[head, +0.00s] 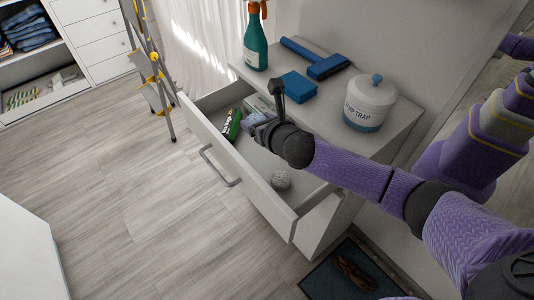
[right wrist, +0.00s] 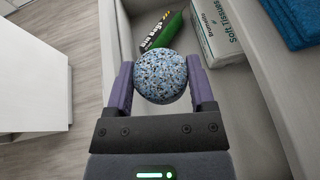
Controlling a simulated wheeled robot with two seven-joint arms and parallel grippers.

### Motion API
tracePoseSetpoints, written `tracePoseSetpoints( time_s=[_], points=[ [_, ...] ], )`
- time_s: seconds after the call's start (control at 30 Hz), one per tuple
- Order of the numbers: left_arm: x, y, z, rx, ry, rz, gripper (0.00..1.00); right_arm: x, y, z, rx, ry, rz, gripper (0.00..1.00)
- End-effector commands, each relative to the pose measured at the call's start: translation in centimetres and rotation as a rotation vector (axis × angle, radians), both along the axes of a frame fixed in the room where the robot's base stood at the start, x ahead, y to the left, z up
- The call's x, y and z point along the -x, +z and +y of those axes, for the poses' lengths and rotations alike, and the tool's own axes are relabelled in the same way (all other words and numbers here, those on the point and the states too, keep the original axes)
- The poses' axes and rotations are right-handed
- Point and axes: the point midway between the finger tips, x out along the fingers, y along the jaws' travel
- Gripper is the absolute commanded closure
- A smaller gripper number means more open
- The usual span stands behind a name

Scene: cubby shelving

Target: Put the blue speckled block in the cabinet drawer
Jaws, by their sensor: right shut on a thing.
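The blue speckled block (right wrist: 160,75) looks rounded in the right wrist view, with blue, white and dark flecks. My right gripper (right wrist: 160,82) is shut on it, one finger on each side. In the head view my right gripper (head: 260,121) is over the open cabinet drawer (head: 225,158); the block cannot be made out there. Whether the block touches anything below is not clear. My left gripper is not in view.
A ladder (head: 150,60) stands left.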

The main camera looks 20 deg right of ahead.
Motion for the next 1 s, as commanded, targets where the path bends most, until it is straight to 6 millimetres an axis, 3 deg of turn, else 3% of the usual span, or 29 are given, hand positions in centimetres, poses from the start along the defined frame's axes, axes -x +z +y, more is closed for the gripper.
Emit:
tracePoseSetpoints(
  time_s=[0.17, 0.3, 0.53, 1.0],
  points=[
    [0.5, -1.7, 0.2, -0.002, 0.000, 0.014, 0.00, -0.4, -2.6, -0.8, -0.002, 0.003, 0.002, 0.91],
    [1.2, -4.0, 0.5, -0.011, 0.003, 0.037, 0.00, -0.4, -6.5, -0.7, -0.002, 0.003, 0.006, 0.91],
    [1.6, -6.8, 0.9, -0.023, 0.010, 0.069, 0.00, -0.3, -10.8, -0.7, -0.001, 0.004, 0.003, 0.91],
    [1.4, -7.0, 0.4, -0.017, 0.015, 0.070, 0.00, -0.4, -11.2, -0.7, 0.000, 0.004, -0.001, 0.91]
  ],
)
